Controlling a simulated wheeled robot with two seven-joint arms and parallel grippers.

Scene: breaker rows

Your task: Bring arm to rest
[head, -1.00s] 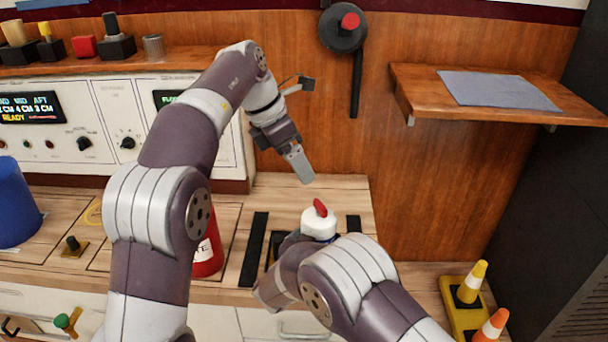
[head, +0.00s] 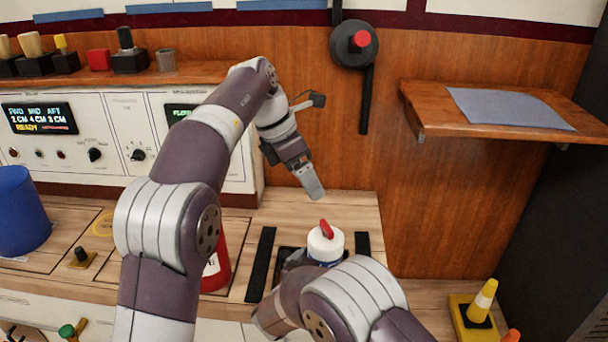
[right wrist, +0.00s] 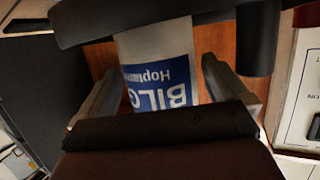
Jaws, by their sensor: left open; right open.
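My left arm comes in from the left in the head view, and its gripper (head: 312,185) hangs over the back of the counter, pointing down, empty. In the head view the bottle (head: 326,246), with a red-tipped white cap, stands upright between black strips on the counter. I cannot tell whether the fingers touch it.
A red cylinder (head: 217,265) stands behind my left arm, and a blue bin (head: 20,215) is at the far left. A control panel (head: 125,130) lines the back. A wall shelf (head: 440,115) is at upper right.

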